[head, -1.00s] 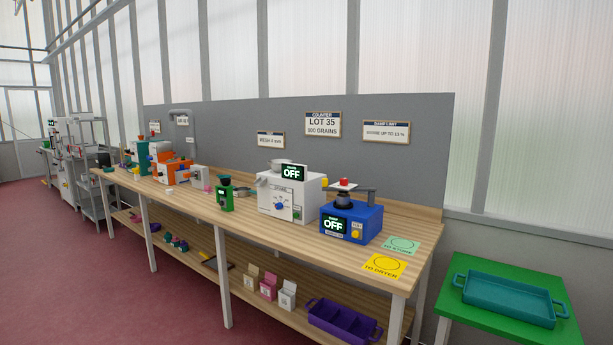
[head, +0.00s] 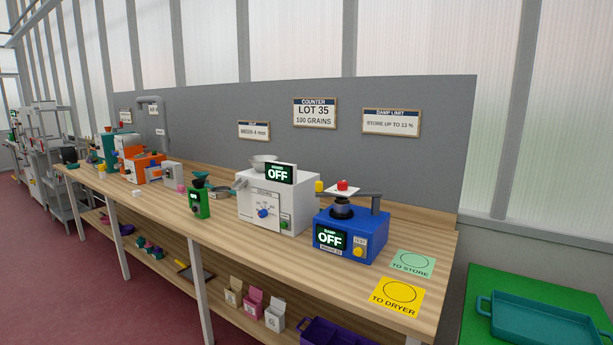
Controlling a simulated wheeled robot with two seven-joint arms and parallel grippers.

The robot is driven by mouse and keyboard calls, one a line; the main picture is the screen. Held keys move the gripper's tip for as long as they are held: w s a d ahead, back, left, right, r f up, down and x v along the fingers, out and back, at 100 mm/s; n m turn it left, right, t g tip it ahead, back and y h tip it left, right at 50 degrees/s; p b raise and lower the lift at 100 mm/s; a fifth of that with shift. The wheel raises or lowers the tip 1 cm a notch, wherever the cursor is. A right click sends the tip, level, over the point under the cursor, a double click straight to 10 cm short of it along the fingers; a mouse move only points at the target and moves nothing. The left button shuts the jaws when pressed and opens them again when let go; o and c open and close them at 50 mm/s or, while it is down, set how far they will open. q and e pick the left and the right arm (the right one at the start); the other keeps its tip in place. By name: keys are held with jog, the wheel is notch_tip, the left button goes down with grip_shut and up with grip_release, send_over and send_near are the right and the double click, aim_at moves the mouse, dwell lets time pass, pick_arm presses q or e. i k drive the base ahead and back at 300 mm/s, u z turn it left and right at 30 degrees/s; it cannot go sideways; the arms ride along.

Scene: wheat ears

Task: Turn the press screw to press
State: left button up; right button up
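The blue damp meter (head: 348,236) stands near the right end of the long wooden bench. Its display reads OFF. A black post or screw with a white plate and a red knob (head: 342,185) rises from its top, and a grey arm reaches over from its right side. I cannot tell for certain whether this is the press screw. Neither of my grippers is in the head view.
The wooden bench (head: 435,247) holds a white counter (head: 272,205), also reading OFF, and a green device (head: 197,201). Yellow (head: 397,296) and green (head: 413,263) mats lie right of the blue meter. A teal tray (head: 545,322) sits on a green table. Red floor is free at the left.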

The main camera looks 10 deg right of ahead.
aim_at(342, 185)
jog(key=z, duration=0.15)
jog(key=i, duration=0.9)
jog(key=z, duration=1)
jog(key=i, duration=0.6)
jog(key=z, duration=0.5)
